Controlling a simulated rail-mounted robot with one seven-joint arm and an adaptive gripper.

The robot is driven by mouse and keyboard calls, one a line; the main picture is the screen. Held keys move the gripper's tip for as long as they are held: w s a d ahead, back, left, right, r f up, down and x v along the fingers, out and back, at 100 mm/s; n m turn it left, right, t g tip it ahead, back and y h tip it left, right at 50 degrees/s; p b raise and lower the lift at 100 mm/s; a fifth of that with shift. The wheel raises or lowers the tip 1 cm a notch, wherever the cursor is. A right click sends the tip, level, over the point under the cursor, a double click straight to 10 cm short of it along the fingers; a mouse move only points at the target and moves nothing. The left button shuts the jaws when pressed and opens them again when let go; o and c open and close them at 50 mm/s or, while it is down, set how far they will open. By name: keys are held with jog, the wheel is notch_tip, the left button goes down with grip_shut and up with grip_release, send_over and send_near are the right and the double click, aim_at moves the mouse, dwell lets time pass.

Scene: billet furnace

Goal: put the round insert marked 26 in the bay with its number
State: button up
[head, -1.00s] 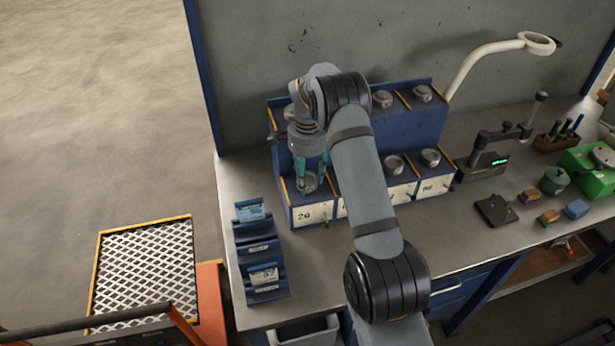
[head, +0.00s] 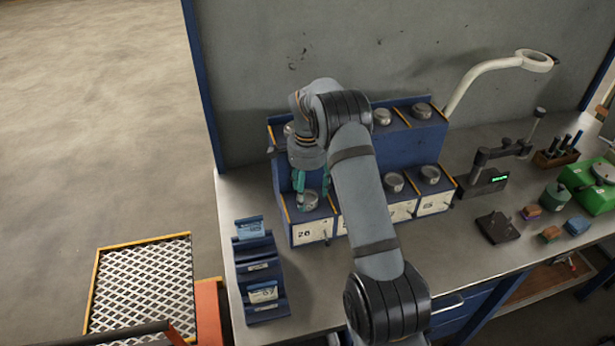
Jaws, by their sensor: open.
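A round grey metal insert (head: 309,201) sits in the lower left bay of the blue rack (head: 418,145). The label (head: 310,231) on the front of that bay reads 26. Any number on the insert itself is too small to read. My gripper (head: 306,196) points down into this bay with teal fingers. It is open, with its fingertips at the insert; I cannot tell whether they touch it. My arm hides part of the middle of the rack.
Other round inserts sit in the lower right bays (head: 430,174) and on the upper tier (head: 422,111). A blue stepped holder (head: 258,268) with cards stands at the front left. A gauge stand (head: 490,172), a dark plate (head: 498,227) and small blocks lie to the right.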

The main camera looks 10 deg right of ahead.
aim_at(308, 198)
notch_tip(308, 198, up, 11)
jog(key=b, duration=0.1)
jog(key=shift+f, duration=0.2)
